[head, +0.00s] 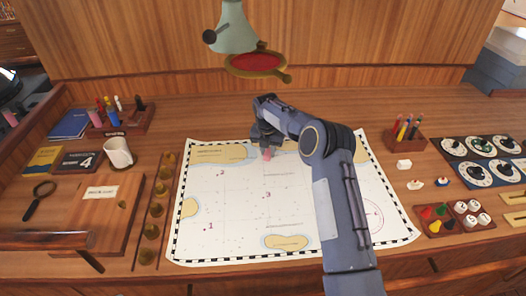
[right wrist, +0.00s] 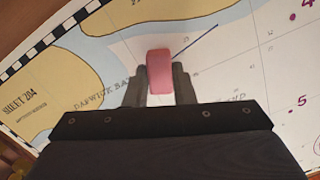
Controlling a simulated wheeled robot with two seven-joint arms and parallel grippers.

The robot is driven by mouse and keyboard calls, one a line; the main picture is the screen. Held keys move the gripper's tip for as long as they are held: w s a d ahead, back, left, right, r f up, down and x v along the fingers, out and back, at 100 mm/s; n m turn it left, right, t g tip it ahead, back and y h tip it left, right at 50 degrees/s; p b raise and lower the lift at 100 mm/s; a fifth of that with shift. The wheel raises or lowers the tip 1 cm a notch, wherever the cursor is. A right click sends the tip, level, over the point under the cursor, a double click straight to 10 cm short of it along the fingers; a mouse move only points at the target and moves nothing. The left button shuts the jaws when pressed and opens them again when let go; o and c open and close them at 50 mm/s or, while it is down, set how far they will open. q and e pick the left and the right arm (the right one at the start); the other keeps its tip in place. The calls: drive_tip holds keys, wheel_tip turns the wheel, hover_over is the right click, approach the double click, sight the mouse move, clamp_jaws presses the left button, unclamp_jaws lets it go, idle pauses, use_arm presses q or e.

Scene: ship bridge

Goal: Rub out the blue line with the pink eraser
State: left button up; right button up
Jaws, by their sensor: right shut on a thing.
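The pink eraser (right wrist: 159,72) is held between the two fingers of my right gripper (right wrist: 158,88), which is shut on it. In the head view my right gripper (head: 266,146) is over the upper middle of the chart (head: 235,220), with the eraser (head: 267,154) showing under it. The blue line (right wrist: 195,40) is a thin dark slanting stroke on the chart, just right of the eraser in the right wrist view. Its lower end meets or passes behind the eraser. I cannot tell whether the eraser touches the paper. My left gripper is not in view.
A wooden board (head: 105,215), a white mug (head: 118,153) and a rack of brass weights (head: 154,215) stand left of the chart. A pencil holder (head: 405,138), small ships and a tray of coloured pieces (head: 453,218) are to the right. A lamp (head: 235,35) hangs above.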

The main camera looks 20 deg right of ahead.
sight(282, 154)
drive_tip(key=shift+d, duration=0.35)
drive_tip(key=shift+s+d, duration=0.15)
drive_tip(key=shift+d, duration=0.95)
drive_tip(key=shift+s+d, duration=0.1)
drive_tip(key=shift+d, duration=1.2)
drive_tip(key=shift+s+d, duration=0.1)
drive_tip(key=shift+d, duration=1.15)
drive_tip(key=shift+a+f, duration=0.1)
drive_tip(key=shift+a, duration=0.05)
drive_tip(key=shift+a, duration=1.2)
